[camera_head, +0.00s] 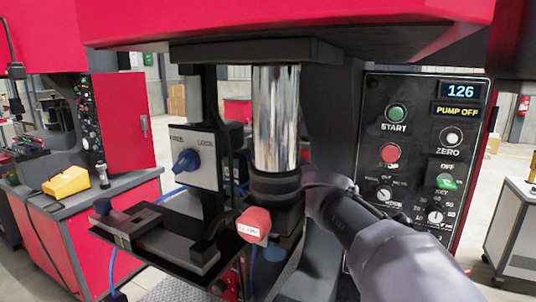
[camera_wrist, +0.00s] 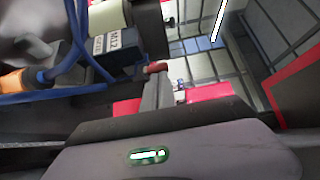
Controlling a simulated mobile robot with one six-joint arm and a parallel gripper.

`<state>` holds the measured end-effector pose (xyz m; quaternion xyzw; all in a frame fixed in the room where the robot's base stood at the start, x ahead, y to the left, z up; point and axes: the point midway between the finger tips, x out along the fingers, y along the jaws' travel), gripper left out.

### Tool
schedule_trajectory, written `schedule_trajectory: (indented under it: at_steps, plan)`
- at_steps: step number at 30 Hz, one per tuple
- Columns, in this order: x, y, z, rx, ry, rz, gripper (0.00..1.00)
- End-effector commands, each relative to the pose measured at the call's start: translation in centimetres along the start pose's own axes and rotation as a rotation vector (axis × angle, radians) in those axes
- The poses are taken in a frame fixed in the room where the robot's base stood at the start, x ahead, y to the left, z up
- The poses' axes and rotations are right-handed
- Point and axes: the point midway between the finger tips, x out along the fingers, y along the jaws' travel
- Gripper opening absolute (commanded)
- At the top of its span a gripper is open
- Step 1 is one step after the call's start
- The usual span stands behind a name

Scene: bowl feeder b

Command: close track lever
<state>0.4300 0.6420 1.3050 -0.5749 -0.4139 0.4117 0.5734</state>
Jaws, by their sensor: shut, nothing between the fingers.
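A blue knob (camera_head: 186,160) sits on a white plate (camera_head: 199,172) whose printed words look like FREE and LOCK, left of the chrome column. A red knob with a white label (camera_head: 253,224) stands low in front of the column; whether this is the track lever I cannot tell. My gripper (camera_wrist: 156,78) shows in the wrist view as a narrow grey shape, shut, with nothing visible held. A small red end (camera_wrist: 156,67) shows at its tip; I cannot tell whether they touch. In the head view my arm reaches in from the lower right and the fingertips are hidden.
The chrome column (camera_head: 276,118) stands in the middle under the red machine head (camera_head: 290,20). A control panel (camera_head: 415,150) is close to my arm at right. A black box (camera_wrist: 112,45) and blue hose (camera_wrist: 75,40) crowd the wrist view's upper left.

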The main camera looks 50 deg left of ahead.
Motion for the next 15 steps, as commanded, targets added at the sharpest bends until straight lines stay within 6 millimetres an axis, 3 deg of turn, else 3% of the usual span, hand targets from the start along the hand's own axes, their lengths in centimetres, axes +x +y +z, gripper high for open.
schedule_trajectory:
  at_steps: [5, 15]
  plan:
    - [-1.1, 0.1, 0.0, -0.001, 0.0, -0.001, 0.0]
    - [-6.8, 0.0, 0.0, 0.0, 0.0, -0.001, 0.0]
